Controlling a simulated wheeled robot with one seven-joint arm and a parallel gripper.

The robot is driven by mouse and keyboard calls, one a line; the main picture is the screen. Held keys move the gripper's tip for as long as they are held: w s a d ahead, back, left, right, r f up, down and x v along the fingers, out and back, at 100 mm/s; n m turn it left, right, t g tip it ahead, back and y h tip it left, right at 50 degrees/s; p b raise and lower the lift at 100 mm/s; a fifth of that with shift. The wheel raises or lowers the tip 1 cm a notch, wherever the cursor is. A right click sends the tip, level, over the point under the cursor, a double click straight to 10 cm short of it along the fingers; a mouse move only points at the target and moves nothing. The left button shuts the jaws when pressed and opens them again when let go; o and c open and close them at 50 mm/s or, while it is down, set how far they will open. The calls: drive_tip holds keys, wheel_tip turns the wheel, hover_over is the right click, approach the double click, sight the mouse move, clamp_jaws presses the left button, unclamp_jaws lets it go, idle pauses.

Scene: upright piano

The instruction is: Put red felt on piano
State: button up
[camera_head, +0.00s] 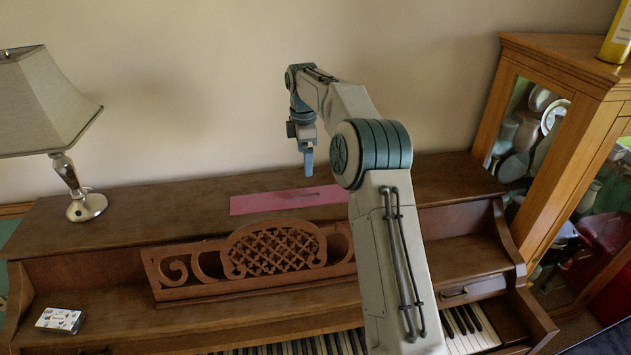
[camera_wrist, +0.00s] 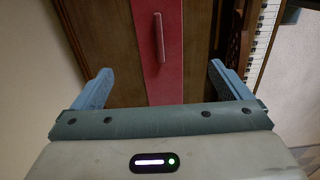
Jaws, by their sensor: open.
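The red felt (camera_head: 262,202) is a flat pinkish-red strip lying on the flat top of the piano (camera_head: 150,205), behind the carved music stand. It also shows in the wrist view (camera_wrist: 145,15), where a narrow raised red ridge or handle (camera_wrist: 158,38) runs along its middle. My gripper (camera_head: 308,170) is above the felt, pointing down, and looks apart from it. In the wrist view my gripper (camera_wrist: 163,80) is open, with one finger on each side of the felt and nothing between them. The right end of the felt is hidden behind my arm.
A lamp (camera_head: 87,205) stands on the piano top at the left. The carved music stand (camera_head: 275,250) rises in front of the felt. A small white patterned box (camera_head: 60,320) lies at the lower left. A glass-fronted wooden cabinet (camera_head: 580,80) stands at the right. The wall is close behind.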

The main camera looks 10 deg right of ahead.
drive_tip(key=s+r+m+t, duration=0.1)
drive_tip(key=s+r+m, duration=0.35)
drive_tip(key=s, duration=0.55)
drive_tip(key=s+r+m+t, duration=0.1)
drive_tip(key=s+r+m, duration=0.4)
drive_tip(key=s, duration=0.5)
drive_tip(key=s+d+f+m+t, duration=0.1)
drive_tip(key=s+m, duration=0.3)
drive_tip(key=s, duration=0.7)
drive_tip(key=s+d+f+m+t, duration=0.1)
drive_tip(key=s+f+m, duration=0.3)
drive_tip(key=s, duration=0.6)
drive_tip(key=shift+s+d+f, duration=0.3)
drive_tip(key=shift+s+d, duration=0.1)
drive_tip(key=shift+d, duration=0.15)
drive_tip(key=shift+m, duration=0.25)
